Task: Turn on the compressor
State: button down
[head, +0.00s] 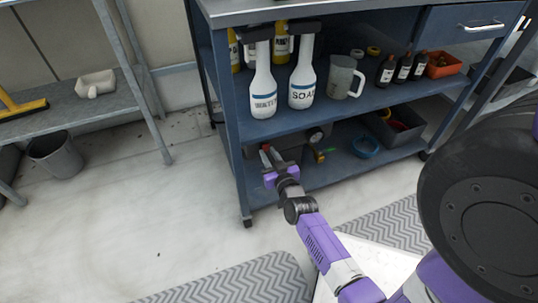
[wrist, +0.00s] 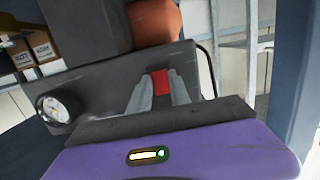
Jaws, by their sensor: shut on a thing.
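The compressor (head: 305,140) is a dark unit on the lower shelf of the blue workbench, partly hidden behind my gripper in the head view. In the wrist view its grey panel (wrist: 100,82) carries a round white gauge (wrist: 58,108) at the left and a red switch (wrist: 160,82) near the middle. My gripper (wrist: 160,88) has its two grey fingers on either side of the red switch, shut on it. The head view shows my gripper (head: 267,158) reaching to the shelf's left end. The switch's on or off position is not clear.
The upper shelf (head: 345,102) holds white spray bottles (head: 263,90), a mug (head: 342,77), dark bottles and an orange bin (head: 442,65). A blue bowl (head: 366,147) and a grey bin (head: 393,125) sit to the right on the lower shelf.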

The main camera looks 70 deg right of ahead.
jog(key=shift+a, duration=0.1)
jog(key=c, duration=1.2)
grip_release()
jog(key=p+v, duration=0.3)
jog(key=v, duration=0.4)
jog(key=shift+s+a+p, duration=0.25)
jog(key=shift+p, duration=0.05)
jog(key=shift+r, duration=0.1)
